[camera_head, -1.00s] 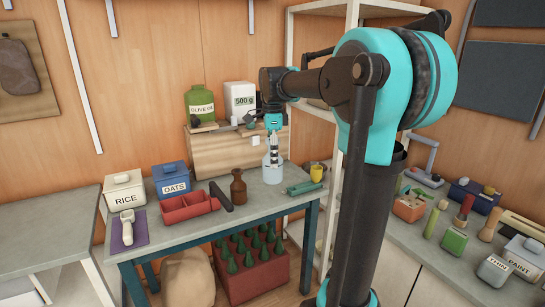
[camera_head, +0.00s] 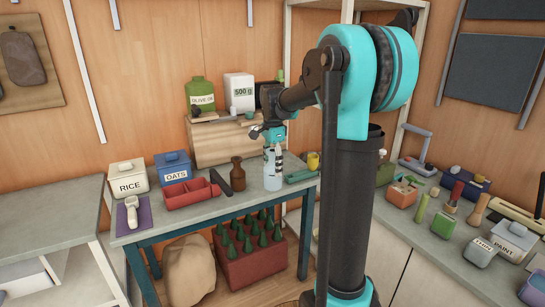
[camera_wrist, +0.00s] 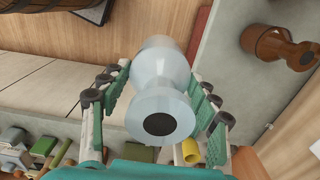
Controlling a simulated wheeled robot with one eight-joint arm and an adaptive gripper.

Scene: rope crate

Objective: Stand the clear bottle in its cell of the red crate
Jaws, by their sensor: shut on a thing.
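The red crate (camera_head: 255,268) stands on the floor under the bench, lower in the view. Several dark green bottles stand in it, and its cells are mostly hidden.
The bench (camera_head: 205,212) holds a brown bottle (camera_head: 237,174), a red tray (camera_head: 188,194), a dark bar and green items. A sack (camera_head: 188,270) sits left of the crate. A bench leg (camera_head: 304,235) stands to its right. A cluttered counter (camera_head: 420,235) is at right.

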